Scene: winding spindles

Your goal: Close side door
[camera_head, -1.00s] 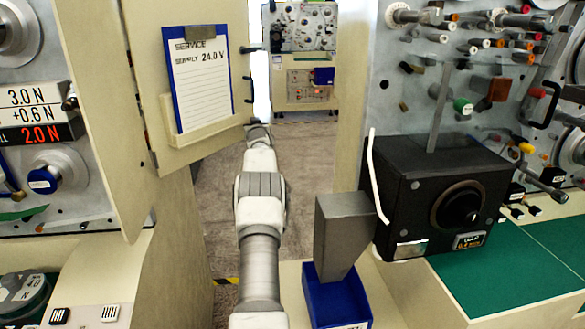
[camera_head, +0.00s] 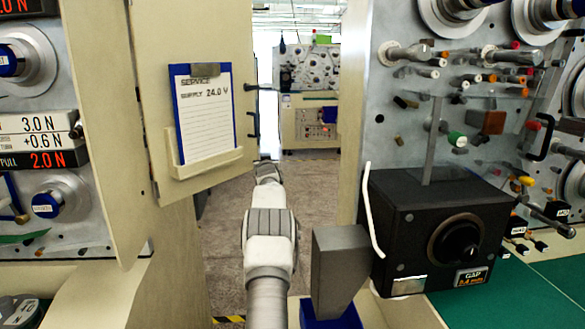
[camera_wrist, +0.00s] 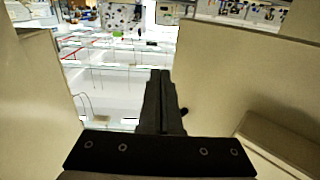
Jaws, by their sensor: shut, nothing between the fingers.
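The side door looks to be the beige panel (camera_head: 143,60) standing open at left of centre in the head view. It carries a blue clipboard with a service sheet (camera_head: 206,112) in a beige holder. Dark fittings show along its right edge. My arm reaches forward just right of the door; its far end hides my gripper in the head view. In the wrist view my gripper (camera_wrist: 160,75) is shut and empty, its dark fingers together. A beige panel (camera_wrist: 230,70) fills the right there, with a ledge at lower right; whether the fingers touch it cannot be told.
A black box with a knob (camera_head: 440,235) and a grey chute (camera_head: 338,262) stand close right of my arm, above a blue bin (camera_head: 325,314). Spindle panels flank both sides. An open aisle floor (camera_head: 310,185) lies ahead, with another machine (camera_head: 308,100) beyond.

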